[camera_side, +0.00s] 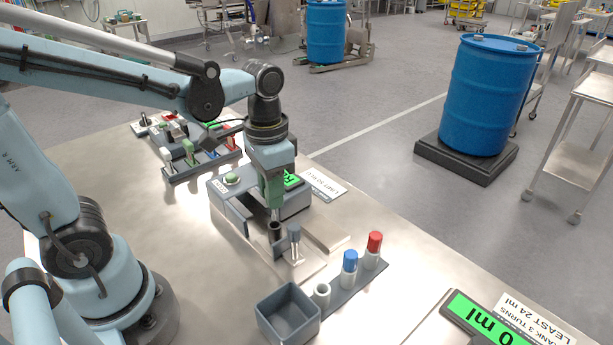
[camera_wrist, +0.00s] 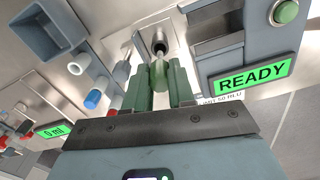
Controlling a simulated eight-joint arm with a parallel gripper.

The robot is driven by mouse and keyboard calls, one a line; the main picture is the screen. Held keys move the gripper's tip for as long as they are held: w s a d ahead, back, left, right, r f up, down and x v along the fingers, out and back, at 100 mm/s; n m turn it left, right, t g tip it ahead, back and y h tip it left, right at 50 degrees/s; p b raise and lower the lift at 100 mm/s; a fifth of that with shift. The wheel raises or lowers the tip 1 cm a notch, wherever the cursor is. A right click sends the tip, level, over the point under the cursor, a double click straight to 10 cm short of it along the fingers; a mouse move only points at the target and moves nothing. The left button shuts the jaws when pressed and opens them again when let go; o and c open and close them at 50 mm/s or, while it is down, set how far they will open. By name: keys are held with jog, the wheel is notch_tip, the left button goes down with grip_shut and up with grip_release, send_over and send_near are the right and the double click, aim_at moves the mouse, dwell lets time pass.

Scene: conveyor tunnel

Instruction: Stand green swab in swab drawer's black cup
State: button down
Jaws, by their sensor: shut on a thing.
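My gripper (camera_side: 272,192) points down over the drawer area in front of a grey reader. In the wrist view its green fingers (camera_wrist: 160,88) are shut on the green swab (camera_wrist: 158,74), which lies between them and points at the cup. The black cup (camera_side: 275,232) stands upright on the pulled-out swab drawer (camera_side: 308,262), just below my gripper. Its dark round mouth also shows in the wrist view (camera_wrist: 159,46), in line with the swab's end. I cannot tell whether that end is inside the mouth or just above it. My fingers hide most of the swab in the side view.
The reader's screen (camera_wrist: 252,77) reads READY. A grey open bin (camera_side: 289,314) and a rack with blue-capped (camera_side: 350,261) and red-capped (camera_side: 373,250) tubes stand in front. Behind is a crowded tool rack (camera_side: 200,160).

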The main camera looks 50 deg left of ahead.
aim_at(274, 215)
jog(key=shift+f, duration=0.2)
jog(key=shift+f, duration=2.55)
jog(key=c, duration=0.9)
grip_release()
jog(key=shift+r, duration=6.05)
